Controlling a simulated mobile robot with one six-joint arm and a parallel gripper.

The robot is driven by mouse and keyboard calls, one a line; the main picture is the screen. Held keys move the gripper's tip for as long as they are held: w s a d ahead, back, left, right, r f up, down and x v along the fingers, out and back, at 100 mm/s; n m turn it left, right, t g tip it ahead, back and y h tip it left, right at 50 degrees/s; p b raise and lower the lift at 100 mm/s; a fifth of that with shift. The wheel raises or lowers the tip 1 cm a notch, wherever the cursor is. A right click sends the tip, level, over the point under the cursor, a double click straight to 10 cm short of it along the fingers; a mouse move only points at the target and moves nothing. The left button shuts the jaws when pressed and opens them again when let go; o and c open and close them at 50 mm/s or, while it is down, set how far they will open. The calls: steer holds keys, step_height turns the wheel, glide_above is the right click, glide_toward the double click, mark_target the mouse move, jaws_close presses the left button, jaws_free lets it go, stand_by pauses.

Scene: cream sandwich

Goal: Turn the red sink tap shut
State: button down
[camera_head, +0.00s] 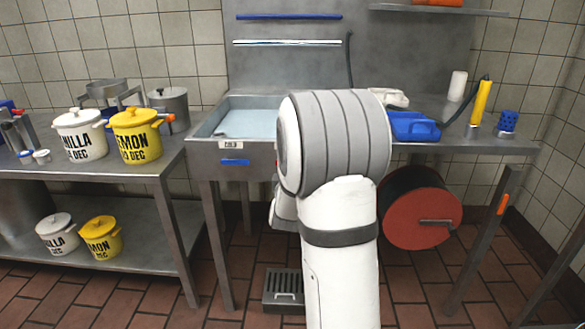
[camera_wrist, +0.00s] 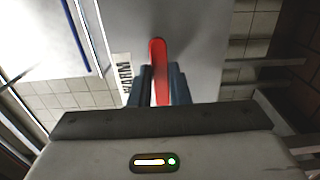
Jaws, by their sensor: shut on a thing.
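The red sink tap (camera_wrist: 157,52) shows in the wrist view as a long red lever on a grey metal face, beside a white label reading "WARM" (camera_wrist: 122,76). My gripper (camera_wrist: 159,80) is shut on the red tap, with its dark fingers on either side of it and the rounded end of the lever showing past the fingertips. In the head view my own arm hides the red tap and the gripper. The sink (camera_head: 202,126) holds pale blue water, and a blue lever (camera_head: 235,162) lies level on its front under a white label.
A table left of the sink carries a white pot (camera_head: 80,138) and a yellow pot (camera_head: 136,142). Right of the sink are a blue object (camera_head: 412,126) and a red reel (camera_head: 410,206) below. A drain grate (camera_head: 284,290) lies on the floor.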

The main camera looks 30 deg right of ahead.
steer(key=shift+w+a+r, duration=0.1)
steer(key=shift+a, duration=0.15)
steer(key=c, duration=1.6)
jaws_free()
steer(key=shift+o, duration=1.2)
steer(key=shift+d, duration=0.1)
steer(key=shift+s, duration=0.2)
steer(key=p+v, duration=0.1)
steer(key=v, duration=0.6)
steer(key=shift+s+a, duration=0.2)
steer(key=shift+s, duration=0.1)
